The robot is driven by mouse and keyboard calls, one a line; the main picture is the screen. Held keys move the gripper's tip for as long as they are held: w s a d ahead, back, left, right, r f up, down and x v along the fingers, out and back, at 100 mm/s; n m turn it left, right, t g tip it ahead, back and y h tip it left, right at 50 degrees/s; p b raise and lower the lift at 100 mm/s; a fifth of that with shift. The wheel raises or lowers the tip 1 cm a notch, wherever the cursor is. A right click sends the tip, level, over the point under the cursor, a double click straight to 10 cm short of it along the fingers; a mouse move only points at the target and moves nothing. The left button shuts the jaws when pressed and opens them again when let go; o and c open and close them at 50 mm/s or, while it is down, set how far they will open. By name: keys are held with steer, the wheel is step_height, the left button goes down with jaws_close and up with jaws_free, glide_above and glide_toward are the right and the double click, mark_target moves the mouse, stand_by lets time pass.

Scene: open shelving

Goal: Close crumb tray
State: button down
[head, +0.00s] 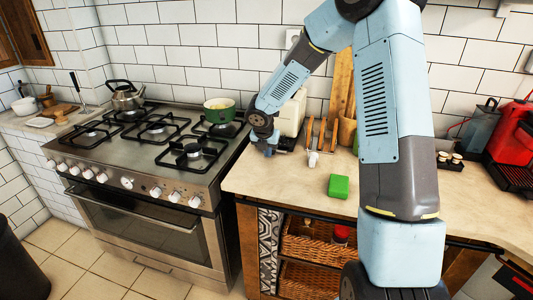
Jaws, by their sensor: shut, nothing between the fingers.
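A cream appliance (292,117), which looks like the toaster, stands on the counter against the tiled wall, beside the stove. My arm partly covers its left side. I cannot make out the crumb tray; it is hidden or too small to tell. My gripper (268,150) points down at the front left of the toaster, just above the counter. Its fingers are shut with nothing held. I cannot tell whether it touches the toaster.
A wooden rack (318,135) stands right of the toaster. A green block (339,186) lies near the counter's front. The stove (150,150) holds a green pot (219,112) and a kettle (125,95). A red machine (512,130) is at right. Counter (275,184) before the gripper is clear.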

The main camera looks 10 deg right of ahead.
steer(key=shift+w+d, duration=0.35)
steer(key=shift+w, duration=0.3)
steer(key=shift+w+d, duration=0.35)
steer(key=shift+w, duration=0.3)
steer(key=shift+s, duration=0.15)
